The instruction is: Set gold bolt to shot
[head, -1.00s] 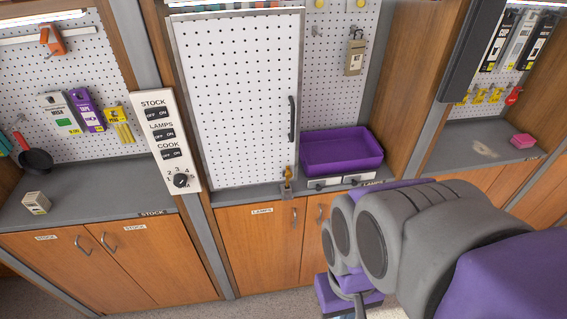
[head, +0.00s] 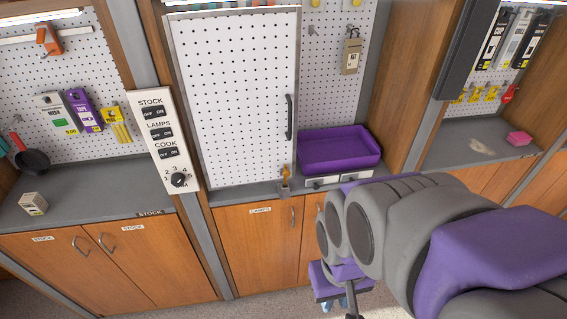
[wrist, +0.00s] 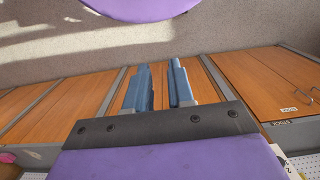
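The gold bolt (head: 286,172) stands at the lower right corner of the white pegboard door (head: 235,100), just above a small grey bracket (head: 284,188) at the counter's front edge. It is small here, and its exact setting is hard to read. My gripper (wrist: 158,87) shows two blue fingers apart with nothing between them in the wrist view. In the head view my gripper hangs low, below the counter and to the right of the bolt, partly hidden by my arm. It is clear of the bolt. The wrist view does not show the bolt.
A purple bin (head: 340,150) stands on the counter right of the door, above small drawers. A black handle (head: 289,117) is on the door's right side. A switch panel (head: 163,140) is on the left post. Wooden cabinets (head: 255,250) fill the space below the counter.

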